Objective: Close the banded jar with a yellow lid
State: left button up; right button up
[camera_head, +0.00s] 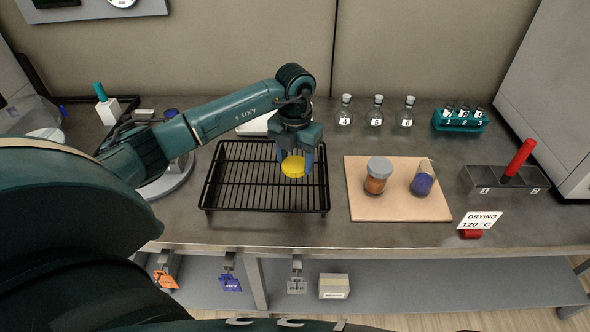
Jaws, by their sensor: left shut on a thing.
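My left gripper (296,164) points down and is shut on the yellow lid (293,167). It holds the lid over the right part of the black wire rack (229,182); the exact height is hard to tell. Two jars stand on the tan board (385,208) to the right of the rack. One jar (375,183) has orange-brown contents and a grey lid on top. The other jar (422,184) has blue-purple contents and shows no coloured lid. I cannot make out clearly which jar has a band. My right gripper is not in view.
Several numbered bottles (376,113) and a teal vial rack (460,121) stand at the back. The bench is clear between rack and board.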

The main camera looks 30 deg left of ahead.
aim_at(295, 163)
pick_arm(q)
notch_tip(295, 163, up, 6)
dwell(0.6)
